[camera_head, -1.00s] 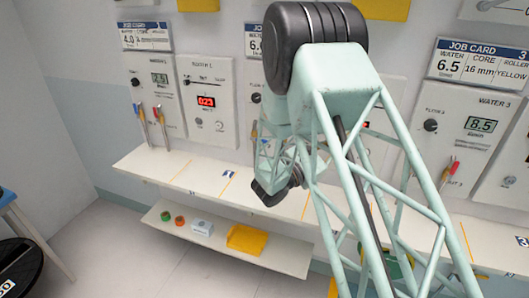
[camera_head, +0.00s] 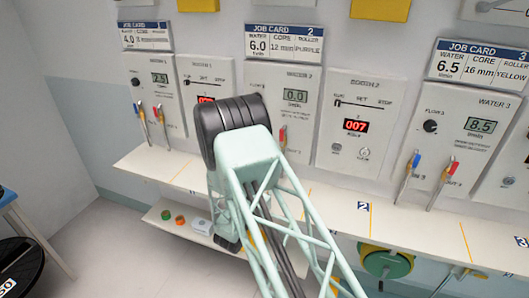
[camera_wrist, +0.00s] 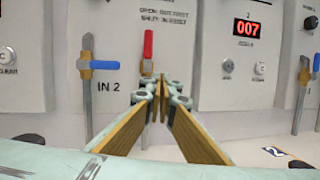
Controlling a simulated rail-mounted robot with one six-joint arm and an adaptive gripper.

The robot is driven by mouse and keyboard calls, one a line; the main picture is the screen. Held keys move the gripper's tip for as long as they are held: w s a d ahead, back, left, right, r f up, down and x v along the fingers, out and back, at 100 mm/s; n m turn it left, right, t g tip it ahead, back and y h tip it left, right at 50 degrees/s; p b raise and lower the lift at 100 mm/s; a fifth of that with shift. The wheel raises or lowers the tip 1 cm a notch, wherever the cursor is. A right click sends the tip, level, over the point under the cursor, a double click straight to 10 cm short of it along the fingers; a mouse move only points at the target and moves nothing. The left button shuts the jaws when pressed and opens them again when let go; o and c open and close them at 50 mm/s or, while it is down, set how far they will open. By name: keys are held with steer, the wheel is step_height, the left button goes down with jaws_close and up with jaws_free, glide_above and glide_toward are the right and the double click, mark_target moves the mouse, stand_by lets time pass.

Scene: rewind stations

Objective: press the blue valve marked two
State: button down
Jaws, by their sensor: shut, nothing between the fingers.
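The blue valve (camera_wrist: 102,65) marked IN 2 is at left of centre in the wrist view. Its blue lever lies sideways on an upright grey pipe. The red-handled valve (camera_wrist: 148,44) stands upright to its right. My gripper (camera_wrist: 154,92) is shut and empty, its fingertips low and right of the blue lever, in front of the red valve's pipe. I see no contact with the blue lever. In the head view my arm hides the gripper and the blue valve; the red handle (camera_head: 283,136) shows just right of the arm, below the WATER 2 display (camera_head: 295,96) reading 0.0.
A box with a red 007 display (camera_wrist: 247,27) is on the wall right of the valves. Station 3's blue valve (camera_head: 413,163) and red valve (camera_head: 450,168) stand farther right. A white shelf (camera_head: 335,208) runs below the panels. A lower shelf (camera_head: 160,226) holds small items.

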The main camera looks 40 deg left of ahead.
steer(key=s+a+f+n+y, duration=0.3)
steer(key=s+a+f, duration=0.3)
steer(key=shift+g, duration=0.4)
steer(key=shift+a+f, duration=0.1)
steer(key=w+a+r, duration=0.3)
steer(key=w+r, duration=0.3)
steer(key=w, duration=0.3)
steer(key=shift+r+p, duration=0.2)
steer(key=shift+p, duration=0.1)
stand_by(0.4)
steer(key=shift+r, duration=0.1)
stand_by(0.6)
steer(key=shift+b, duration=0.3)
